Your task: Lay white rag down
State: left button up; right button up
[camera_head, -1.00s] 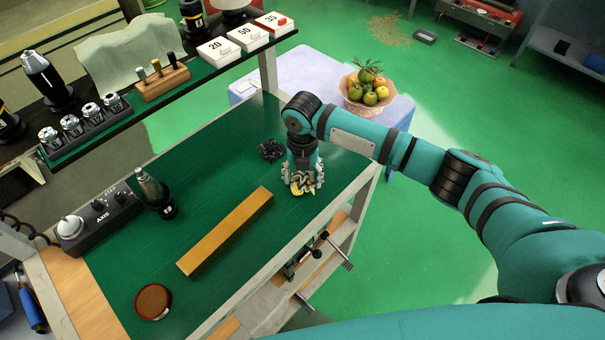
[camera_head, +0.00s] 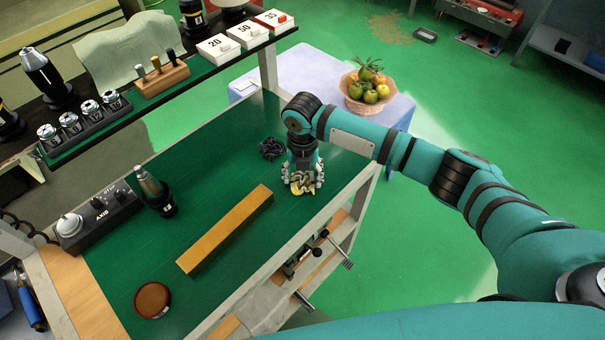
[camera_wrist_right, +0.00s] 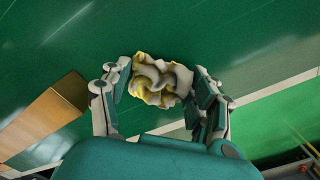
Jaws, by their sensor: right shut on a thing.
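The white rag (camera_wrist_right: 163,80) is a small crumpled bundle, whitish-grey with yellow patches. My right gripper (camera_wrist_right: 165,88) is shut on it, with a finger on each side of the bundle. In the head view the right gripper (camera_head: 302,184) points down over the right part of the green cart top (camera_head: 225,185), near its right edge. The rag (camera_head: 300,191) shows under the fingers, at or just above the surface; I cannot tell if it touches. My left gripper is not in view.
A long yellow-brown bar (camera_head: 225,230), a round brown dish (camera_head: 152,300), a tool holder (camera_head: 155,193) and a control box (camera_head: 98,217) occupy the cart top. The upper shelf (camera_head: 215,70) stands behind.

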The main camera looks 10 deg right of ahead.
jog(key=shift+f, duration=0.15)
jog(key=o, duration=1.1)
jog(key=shift+o, duration=0.2)
